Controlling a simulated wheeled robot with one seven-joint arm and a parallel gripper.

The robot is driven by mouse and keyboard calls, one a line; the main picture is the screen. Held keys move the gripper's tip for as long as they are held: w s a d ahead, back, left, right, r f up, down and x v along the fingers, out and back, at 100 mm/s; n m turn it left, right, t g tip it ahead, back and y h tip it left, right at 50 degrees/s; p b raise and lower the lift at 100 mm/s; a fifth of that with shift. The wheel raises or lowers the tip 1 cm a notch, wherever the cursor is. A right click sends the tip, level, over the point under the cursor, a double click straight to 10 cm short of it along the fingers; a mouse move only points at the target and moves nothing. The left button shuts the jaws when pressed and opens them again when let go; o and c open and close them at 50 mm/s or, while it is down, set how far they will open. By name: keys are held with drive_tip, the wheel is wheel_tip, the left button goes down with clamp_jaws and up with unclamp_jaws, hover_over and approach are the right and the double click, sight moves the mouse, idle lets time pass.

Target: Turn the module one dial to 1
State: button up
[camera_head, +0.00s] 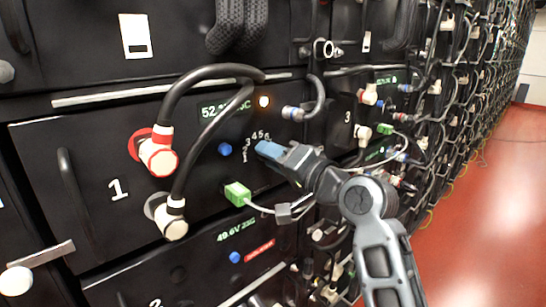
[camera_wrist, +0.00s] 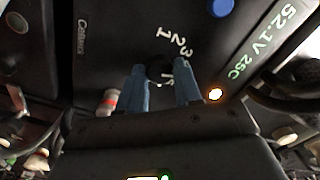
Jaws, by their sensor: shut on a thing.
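Module one (camera_head: 95,150) is the black panel marked with a white 1, at the left in the head view. Its dial is a small dark knob (camera_wrist: 160,71) with white numerals around it in the wrist view. My gripper (camera_head: 268,150) has blue fingers, which also show in the wrist view (camera_wrist: 162,80). They are shut on the dial, one on each side. In the head view the fingers hide the dial, and several numerals show above them. In the wrist view 1, 2 and 3 are clear, and a finger covers part of the rest. I cannot tell where the dial points.
Thick black cables with a red-collared plug (camera_head: 158,155) arch to the left. A green connector (camera_head: 237,193) sits below. Red floor (camera_head: 475,210) is open at the right.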

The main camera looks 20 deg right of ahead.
drive_tip(key=c, duration=0.4)
drive_tip(key=shift+n, duration=0.3)
drive_tip(key=n+b, duration=0.9)
drive_tip(key=n, duration=0.8)
drive_tip(key=shift+f+b, duration=0.1)
drive_tip(key=shift+b, duration=0.3)
drive_tip(key=shift+n, duration=0.3)
